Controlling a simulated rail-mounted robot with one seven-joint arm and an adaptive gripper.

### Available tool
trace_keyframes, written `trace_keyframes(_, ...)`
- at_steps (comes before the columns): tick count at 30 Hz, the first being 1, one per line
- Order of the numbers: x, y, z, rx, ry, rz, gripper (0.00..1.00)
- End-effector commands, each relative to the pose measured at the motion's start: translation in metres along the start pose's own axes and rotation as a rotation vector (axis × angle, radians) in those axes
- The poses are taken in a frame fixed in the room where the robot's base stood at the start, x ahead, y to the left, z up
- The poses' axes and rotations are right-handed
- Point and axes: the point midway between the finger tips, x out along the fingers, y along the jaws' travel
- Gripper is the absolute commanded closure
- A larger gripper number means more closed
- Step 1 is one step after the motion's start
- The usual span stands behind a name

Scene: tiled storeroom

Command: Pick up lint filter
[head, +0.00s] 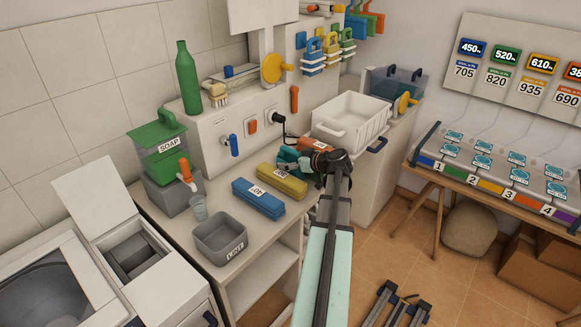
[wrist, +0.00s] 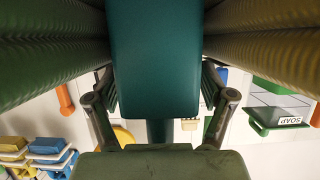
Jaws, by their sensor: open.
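I cannot pick out the lint filter with certainty. A grey bin (head: 220,238) marked LINT stands on the counter in the head view, and it looks empty. My gripper (head: 314,163) is over the right part of the counter, beside a small teal thing (head: 289,157) and an orange block (head: 317,144). In the wrist view my gripper (wrist: 160,116) is open, one finger link on each side of a large teal shape (wrist: 156,60). Whether the fingers touch it is unclear. Green ribbed material (wrist: 45,45) and yellow-brown ribbed material (wrist: 275,40) fill the upper corners.
A blue bundle (head: 258,198) and a yellow bundle (head: 282,182) lie left of my gripper. A green-lidded SOAP box (head: 160,150), a cup (head: 199,208) and a white basket (head: 350,122) stand around the counter. A table of numbered slots (head: 500,170) is at right.

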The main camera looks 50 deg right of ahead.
Motion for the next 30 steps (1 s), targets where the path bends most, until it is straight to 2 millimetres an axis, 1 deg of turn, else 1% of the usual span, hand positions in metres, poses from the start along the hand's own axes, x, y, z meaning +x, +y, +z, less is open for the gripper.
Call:
trace_keyframes(3, -0.0003, -0.0001, 0.0004, 0.000, 0.000, 0.000, 0.19)
trace_keyframes(4, -0.0003, -0.0001, 0.0005, 0.000, 0.000, 0.000, 0.26)
trace_keyframes(5, -0.0003, -0.0002, 0.0005, 0.000, 0.000, 0.000, 0.36)
trace_keyframes(6, -0.0004, -0.0002, 0.0005, 0.000, 0.000, 0.000, 0.51)
trace_keyframes(8, -0.0004, -0.0002, 0.0005, 0.000, 0.000, 0.000, 0.72)
trace_keyframes(9, -0.0004, -0.0002, 0.0005, 0.000, 0.000, 0.000, 0.85)
trace_keyframes(11, -0.0004, -0.0002, 0.0006, 0.000, -0.001, 0.000, 0.85)
trace_keyframes(12, -0.0004, -0.0002, 0.0005, 0.000, 0.000, 0.000, 0.91)
trace_keyframes(23, -0.0009, -0.0002, -0.0004, 0.000, -0.001, 0.000, 0.91)
trace_keyframes(30, -0.0038, 0.0001, -0.0078, -0.001, 0.000, 0.000, 0.91)
